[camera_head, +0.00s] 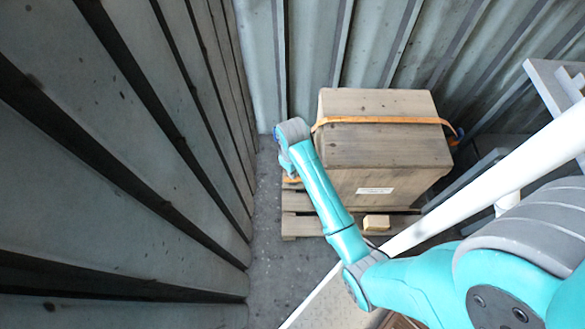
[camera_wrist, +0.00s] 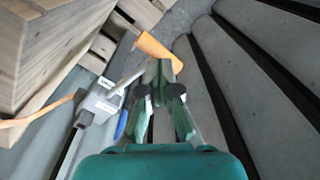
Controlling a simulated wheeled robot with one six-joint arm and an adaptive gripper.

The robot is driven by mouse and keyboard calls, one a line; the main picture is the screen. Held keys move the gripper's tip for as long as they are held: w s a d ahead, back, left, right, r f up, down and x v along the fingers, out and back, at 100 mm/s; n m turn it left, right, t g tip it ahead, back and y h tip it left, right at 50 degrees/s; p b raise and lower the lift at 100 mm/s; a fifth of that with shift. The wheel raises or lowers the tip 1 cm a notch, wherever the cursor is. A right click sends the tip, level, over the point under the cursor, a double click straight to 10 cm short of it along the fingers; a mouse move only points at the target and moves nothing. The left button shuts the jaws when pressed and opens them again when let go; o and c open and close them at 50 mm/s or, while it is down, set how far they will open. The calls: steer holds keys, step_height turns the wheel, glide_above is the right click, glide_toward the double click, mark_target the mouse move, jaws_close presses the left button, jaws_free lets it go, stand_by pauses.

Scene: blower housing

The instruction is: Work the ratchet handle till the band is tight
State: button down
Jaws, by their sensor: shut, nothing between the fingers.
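The orange band (camera_head: 385,120) runs across the top of a wooden crate (camera_head: 385,150) in the head view. In the wrist view, the band (camera_wrist: 35,118) leads to a grey metal ratchet (camera_wrist: 98,103) beside the crate (camera_wrist: 50,50). An orange grip (camera_wrist: 158,50), apparently the end of the ratchet handle, lies just beyond my fingertips. My gripper (camera_wrist: 162,74) is shut and empty, with its tips close to the grip; I cannot tell whether they touch. In the head view my wrist hides the gripper and the ratchet.
The crate stands on a wooden pallet (camera_head: 298,222), with a small wooden block (camera_head: 376,222) at its front. A corrugated wall (camera_head: 110,140) rises close on the left, and another (camera_head: 390,40) behind. A grey frame (camera_head: 548,95) stands at right. A floor strip (camera_head: 265,215) is clear at left.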

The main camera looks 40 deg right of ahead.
steer(key=shift+r, duration=0.2)
steer(key=shift+f, duration=0.15)
step_height(320, 180, down, 10)
step_height(320, 180, up, 10)
steer(key=shift+r, duration=0.2)
stand_by(0.3)
steer(key=shift+f, duration=0.1)
steer(key=shift+r, duration=0.2)
stand_by(1.2)
steer(key=shift+r, duration=0.1)
stand_by(1.5)
